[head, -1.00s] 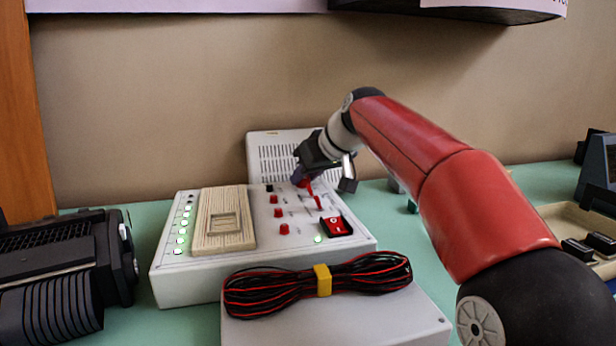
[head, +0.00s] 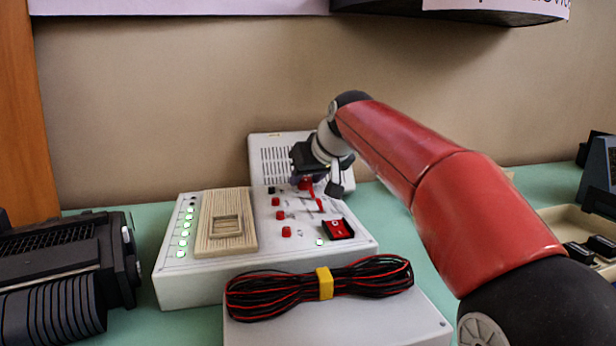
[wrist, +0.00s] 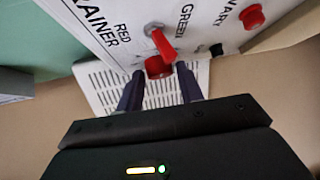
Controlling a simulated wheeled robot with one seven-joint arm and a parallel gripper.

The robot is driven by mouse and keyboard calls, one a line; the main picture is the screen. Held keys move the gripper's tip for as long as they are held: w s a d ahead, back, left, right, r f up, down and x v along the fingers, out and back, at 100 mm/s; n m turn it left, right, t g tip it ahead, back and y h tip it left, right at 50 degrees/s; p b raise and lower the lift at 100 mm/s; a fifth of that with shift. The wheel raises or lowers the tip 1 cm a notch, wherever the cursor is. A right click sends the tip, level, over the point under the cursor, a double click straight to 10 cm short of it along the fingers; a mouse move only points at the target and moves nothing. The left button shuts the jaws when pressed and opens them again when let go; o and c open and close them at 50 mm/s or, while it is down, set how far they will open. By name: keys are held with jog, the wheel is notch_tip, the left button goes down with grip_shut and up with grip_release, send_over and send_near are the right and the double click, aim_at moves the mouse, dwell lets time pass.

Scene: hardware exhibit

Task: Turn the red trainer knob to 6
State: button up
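The trainer is a white box (head: 190,272) with a sloped panel in the middle of the head view. A red knob (wrist: 158,67) beside the "RED" label shows between my fingertips in the wrist view; it also shows at the panel's far edge in the head view (head: 305,184). My gripper (wrist: 158,70) is open, one dark finger on each side of the knob, with small gaps that look clear. A red lever (wrist: 163,42) stands just beyond the knob. The knob's pointer and scale cannot be read.
Red buttons (head: 281,215), a red-and-black switch (head: 338,229) and a beige block (head: 227,222) sit on the panel. A white grille unit (head: 272,150) stands behind. A cable bundle (head: 375,275) lies in front, a black machine (head: 70,270) left and a beige tray (head: 570,222) right.

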jog(key=v, duration=0.7)
jog(key=shift+s+d+r, duration=0.2)
jog(key=shift+s+r, duration=0.05)
dwell(0.3)
